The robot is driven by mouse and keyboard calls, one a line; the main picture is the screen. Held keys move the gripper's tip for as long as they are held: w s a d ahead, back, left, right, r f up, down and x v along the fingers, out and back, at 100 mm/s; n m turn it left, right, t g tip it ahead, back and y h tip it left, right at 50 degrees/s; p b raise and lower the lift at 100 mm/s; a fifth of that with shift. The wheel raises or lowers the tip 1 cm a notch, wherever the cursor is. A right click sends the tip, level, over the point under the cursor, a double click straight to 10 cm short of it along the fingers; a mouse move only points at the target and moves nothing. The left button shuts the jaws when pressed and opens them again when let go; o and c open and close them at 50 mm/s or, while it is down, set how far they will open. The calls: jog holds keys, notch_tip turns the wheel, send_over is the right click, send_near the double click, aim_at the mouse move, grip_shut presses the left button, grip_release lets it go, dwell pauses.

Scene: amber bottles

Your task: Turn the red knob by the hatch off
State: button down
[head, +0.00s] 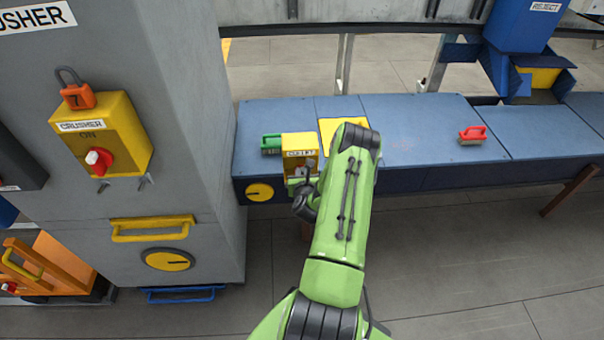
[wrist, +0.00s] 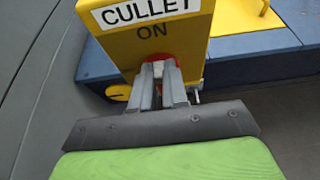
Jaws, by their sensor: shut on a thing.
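A yellow switch box (head: 297,144) labelled CULLET stands at the front edge of the blue bench, and its yellow face (wrist: 180,45) fills the top of the wrist view. The word ON is printed above its red knob (wrist: 160,61). My gripper (wrist: 163,73) is shut on this knob, with a finger on each side. The fingers hide most of the knob, so I cannot tell its exact angle. In the head view my gripper (head: 302,180) is in front of the box. A yellow square panel (head: 332,126) lies in the bench top just behind, partly hidden by my arm.
A second yellow box (head: 118,125), labelled CRUSHER, has its own red knob (head: 98,160) and an orange padlock (head: 78,97) on the grey column at left. A green block (head: 270,143) and a red-handled brush (head: 472,135) lie on the bench (head: 420,120), whose right half is mostly clear.

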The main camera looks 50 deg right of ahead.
jog(key=shift+r+p, duration=0.15)
jog(key=shift+p, duration=0.4)
jog(key=shift+w+a+f+n+g+h+p, duration=0.4)
jog(key=shift+n+h+p, duration=0.75)
jog(key=shift+n, duration=1.1)
jog(key=shift+w+a+f+n+g+h+p, duration=0.2)
jog(key=shift+f+n+g+h+p, duration=0.65)
jog(key=shift+n, duration=1.45)
jog(key=shift+w+a+f+n+g+h+p, duration=0.15)
jog(key=shift+w+n+g+h+p, duration=0.25)
jog(key=shift+n+h+p, duration=1.4)
jog(key=shift+n+y+b, duration=0.3)
jog(key=shift+n+b, duration=0.2)
jog(key=shift+n, duration=0.05)
jog(key=c, duration=1.1)
grip_release()
jog(key=shift+c, duration=0.2)
